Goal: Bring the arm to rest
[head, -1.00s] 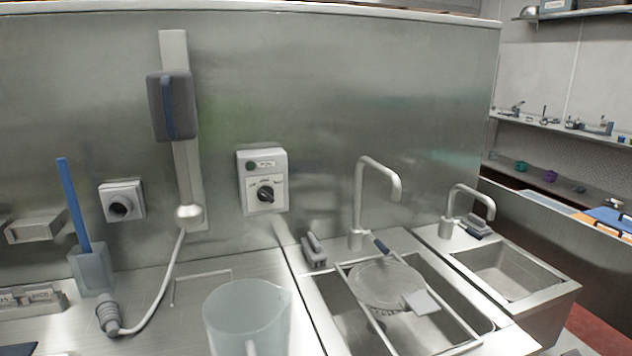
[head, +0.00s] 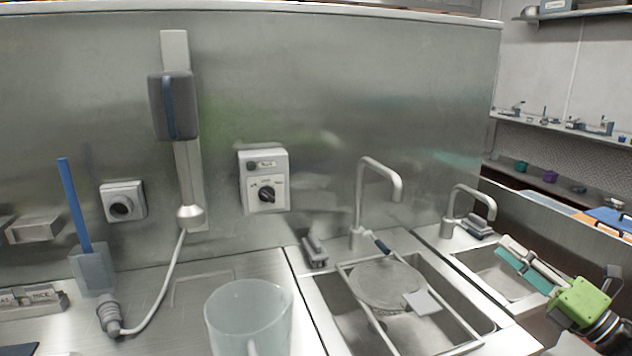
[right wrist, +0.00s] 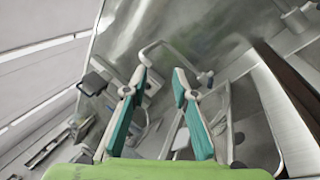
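My right gripper (head: 507,250) comes in at the lower right of the head view, over the right-hand small sink (head: 510,272). Its green body and teal and white fingers show there. In the right wrist view its fingertips (right wrist: 159,76) stand apart with nothing between them, so it is open and empty. A sink tap shows beyond the fingertips in that view. My left gripper is not in view.
A translucent jug (head: 248,318) stands on the counter at the front. A wall-mounted stick mixer (head: 173,107), a control box (head: 264,181) and a tall tap (head: 359,205) line the back. A round strainer (head: 385,285) sits over the larger sink.

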